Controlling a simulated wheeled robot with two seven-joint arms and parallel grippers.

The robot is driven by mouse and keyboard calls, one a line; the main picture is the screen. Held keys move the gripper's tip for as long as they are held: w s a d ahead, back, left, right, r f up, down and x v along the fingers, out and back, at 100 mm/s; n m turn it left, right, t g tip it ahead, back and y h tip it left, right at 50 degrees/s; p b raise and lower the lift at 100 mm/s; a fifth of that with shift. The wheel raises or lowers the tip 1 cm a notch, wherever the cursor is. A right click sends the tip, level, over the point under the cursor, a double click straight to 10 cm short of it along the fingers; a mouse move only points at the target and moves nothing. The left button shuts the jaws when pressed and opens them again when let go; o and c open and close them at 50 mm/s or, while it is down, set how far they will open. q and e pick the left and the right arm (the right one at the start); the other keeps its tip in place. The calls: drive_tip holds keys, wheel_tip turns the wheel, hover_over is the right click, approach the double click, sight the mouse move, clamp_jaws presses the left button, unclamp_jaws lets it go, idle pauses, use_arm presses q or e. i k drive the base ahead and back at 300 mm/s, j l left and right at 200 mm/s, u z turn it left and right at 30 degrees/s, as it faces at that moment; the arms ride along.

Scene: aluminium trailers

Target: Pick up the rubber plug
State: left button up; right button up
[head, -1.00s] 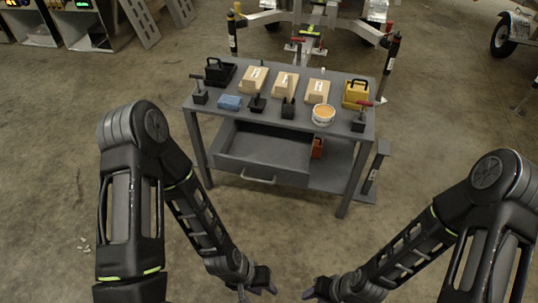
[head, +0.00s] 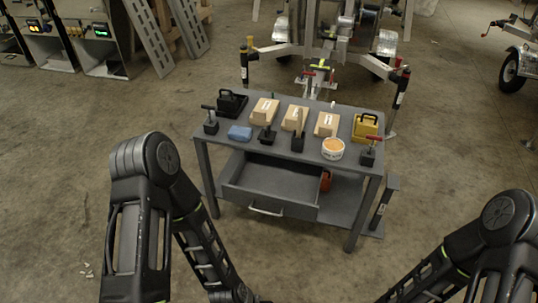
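I cannot make out a rubber plug for certain in the head view. The grey workbench (head: 350,185) stands ahead of me with many small items on its top. Its drawer (head: 255,192) is pulled open toward me, and the part of its inside that I see looks empty. My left arm reaches down to the bottom edge and my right arm to the lower right. Both grippers are below the picture, in front of the bench and apart from it.
A reddish object (head: 326,181) sits on the lower shelf. Trailer parts stand behind. Floor in front is clear.

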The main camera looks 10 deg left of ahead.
sight(267, 136)
drive_tip(key=i+z, duration=0.35)
drive_tip(key=i, duration=0.75)
drive_tip(key=j, duration=0.1)
